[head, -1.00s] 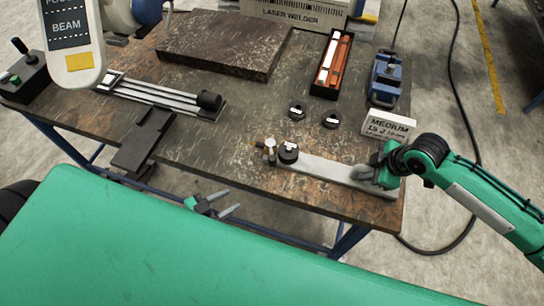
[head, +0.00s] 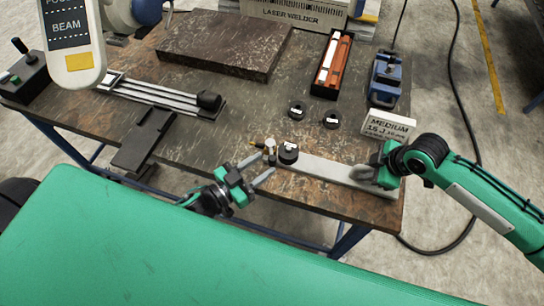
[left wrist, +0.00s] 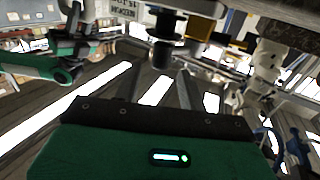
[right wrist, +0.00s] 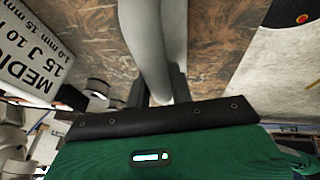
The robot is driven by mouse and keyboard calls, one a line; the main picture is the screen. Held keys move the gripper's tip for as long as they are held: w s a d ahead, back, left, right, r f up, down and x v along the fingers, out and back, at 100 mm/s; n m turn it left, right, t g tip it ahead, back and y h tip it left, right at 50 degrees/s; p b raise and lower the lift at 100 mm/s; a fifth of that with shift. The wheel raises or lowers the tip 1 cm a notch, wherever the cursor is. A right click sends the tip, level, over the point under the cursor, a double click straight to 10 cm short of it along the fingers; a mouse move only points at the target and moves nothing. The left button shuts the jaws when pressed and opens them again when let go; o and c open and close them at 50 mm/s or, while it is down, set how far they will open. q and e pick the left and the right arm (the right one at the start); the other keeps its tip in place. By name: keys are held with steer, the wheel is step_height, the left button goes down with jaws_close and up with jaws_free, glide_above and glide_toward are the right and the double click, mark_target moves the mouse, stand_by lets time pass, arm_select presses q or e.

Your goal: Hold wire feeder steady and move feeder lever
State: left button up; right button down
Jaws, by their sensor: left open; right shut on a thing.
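The wire feeder (head: 325,170) is a long pale grey arm lying along the bench's front edge. Its left end carries a black round part with a white mark (head: 288,153) and a small upright piece with a brass-coloured tip (head: 258,145); which part is the lever I cannot tell. My right gripper (right wrist: 159,88) is shut on the feeder's grey body, near its right end. My left gripper (head: 262,167) is open and empty, just in front of and left of the feeder's left end. In the left wrist view a dark cylinder (left wrist: 162,54) stands beyond the open fingers.
A white box marked MEDIUM (head: 390,126) stands behind the feeder's right end. Two small black round pieces (head: 297,111) lie behind it. A slotted rail fixture (head: 165,93) and a dark slab (head: 225,42) are further left and back.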

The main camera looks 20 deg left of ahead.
mark_target(271, 158)
arm_select(q)
steer(key=shift+x, duration=2.2)
steer(key=shift+c, duration=0.2)
jaws_close()
steer(key=shift+a+m, duration=0.1)
steer(key=shift+m, duration=0.2)
steer(key=shift+s+a+m+g+h, duration=0.1)
steer(key=shift+a+m+g+h, duration=0.35)
steer(key=shift+m+g+h, duration=0.5)
steer(key=shift+a+m+g+h, duration=0.45)
steer(key=shift+m+g+h, duration=0.35)
steer(key=shift+g+h, duration=0.25)
steer(key=shift+s+a+m+g+h, duration=0.1)
steer(key=shift+a+m+g+h, duration=0.35)
steer(key=shift+m+g+h, duration=0.55)
steer(key=shift+g, duration=0.3)
steer(key=shift+o, duration=0.2)
jaws_free()
